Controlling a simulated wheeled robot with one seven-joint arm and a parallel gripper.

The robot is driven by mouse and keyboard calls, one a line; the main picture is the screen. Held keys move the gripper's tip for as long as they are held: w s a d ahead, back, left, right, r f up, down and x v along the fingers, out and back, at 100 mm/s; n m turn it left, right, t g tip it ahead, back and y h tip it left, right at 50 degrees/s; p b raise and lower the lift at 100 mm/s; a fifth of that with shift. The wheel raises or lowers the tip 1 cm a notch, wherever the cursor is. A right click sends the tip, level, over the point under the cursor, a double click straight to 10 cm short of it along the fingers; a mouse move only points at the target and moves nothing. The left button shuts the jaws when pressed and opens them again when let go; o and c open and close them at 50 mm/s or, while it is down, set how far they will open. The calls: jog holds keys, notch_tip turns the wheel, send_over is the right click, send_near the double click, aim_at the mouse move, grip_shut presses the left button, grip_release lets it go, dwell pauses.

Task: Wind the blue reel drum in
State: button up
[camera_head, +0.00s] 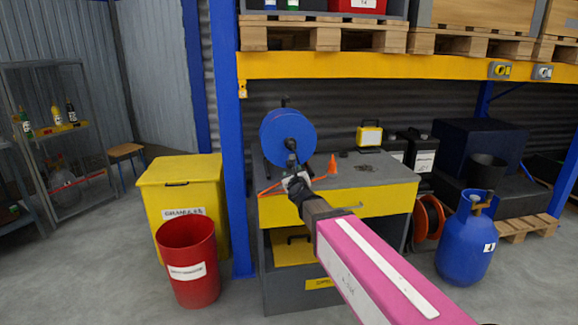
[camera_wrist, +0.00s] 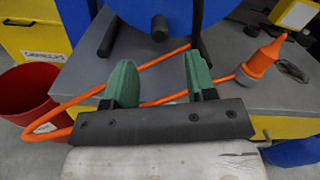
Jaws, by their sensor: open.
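The blue reel drum (camera_head: 287,134) stands upright on a dark stand on the grey top of a yellow-fronted cabinet (camera_head: 375,177). In the wrist view the drum's lower part (camera_wrist: 135,40) fills the top, with a dark round knob (camera_wrist: 159,27) in front of it. An orange hose (camera_wrist: 75,98) runs from the drum in a loop on the cabinet top, ending in an orange nozzle (camera_wrist: 262,58) at the right. My gripper (camera_head: 292,172) is in front of the drum. In the wrist view its green fingers (camera_wrist: 158,80) are apart, with nothing gripped between them.
A red bin (camera_head: 187,263) and a yellow box (camera_head: 181,190) stand left of the cabinet, beside a blue rack post (camera_head: 228,140). A yellow-cased item (camera_head: 369,135) is at the cabinet's back. A blue gas cylinder (camera_head: 467,240) stands on the floor at right.

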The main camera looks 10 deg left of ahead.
aim_at(290, 166)
jog(key=x, duration=1)
jog(key=shift+w+a+f, duration=0.15)
jog(key=shift+w+f, duration=0.2)
grip_shut()
